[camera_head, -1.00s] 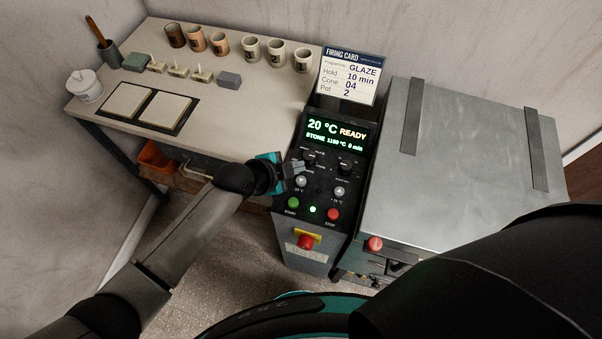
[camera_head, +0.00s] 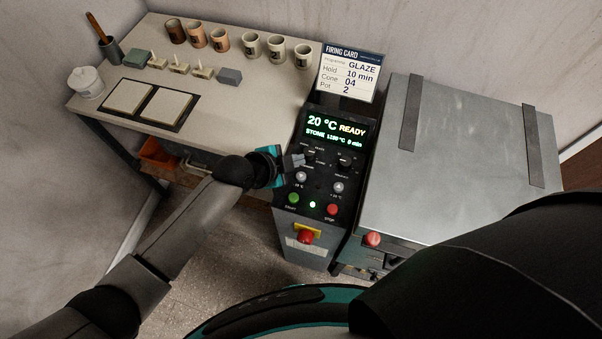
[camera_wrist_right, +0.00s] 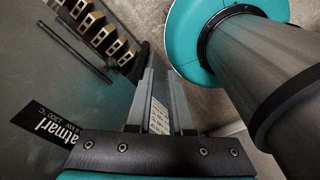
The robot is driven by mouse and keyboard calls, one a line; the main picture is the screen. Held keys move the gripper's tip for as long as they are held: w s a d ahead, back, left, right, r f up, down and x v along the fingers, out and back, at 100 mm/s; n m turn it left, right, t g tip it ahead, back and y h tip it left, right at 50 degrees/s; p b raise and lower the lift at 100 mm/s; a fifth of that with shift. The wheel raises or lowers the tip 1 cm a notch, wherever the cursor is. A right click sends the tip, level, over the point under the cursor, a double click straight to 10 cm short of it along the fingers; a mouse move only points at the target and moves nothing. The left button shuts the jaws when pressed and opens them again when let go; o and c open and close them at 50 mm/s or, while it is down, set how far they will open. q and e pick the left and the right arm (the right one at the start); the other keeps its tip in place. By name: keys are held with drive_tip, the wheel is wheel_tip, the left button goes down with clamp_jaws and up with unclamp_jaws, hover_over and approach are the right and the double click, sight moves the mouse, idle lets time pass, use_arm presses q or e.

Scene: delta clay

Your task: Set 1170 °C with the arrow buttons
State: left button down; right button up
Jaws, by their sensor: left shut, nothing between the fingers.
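The controller panel (camera_head: 322,173) stands left of the kiln. Its display (camera_head: 336,131) shows 20 °C READY, with STONE, a small setpoint I cannot read surely and 0 min below. Two pale arrow buttons sit under the knobs: a left one (camera_head: 301,177) and a right one (camera_head: 339,187). My left gripper (camera_head: 299,160) is shut and empty, over the panel's left edge beside the left knob (camera_head: 311,157), above the left arrow button. I cannot tell whether it touches the knob. My right gripper (camera_wrist_right: 158,85) is open in the right wrist view, with nothing held.
A green start button (camera_head: 294,197), a red stop button (camera_head: 332,209) and a red emergency knob (camera_head: 305,237) lie lower down. The firing card (camera_head: 349,76) stands behind, reading GLAZE, 10 min, 04, 2. The kiln lid (camera_head: 455,155) is at right; a worktable (camera_head: 225,100) with cups is at left.

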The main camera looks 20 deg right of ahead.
clamp_jaws()
drive_tip(key=shift+d, duration=0.15)
idle(1.1)
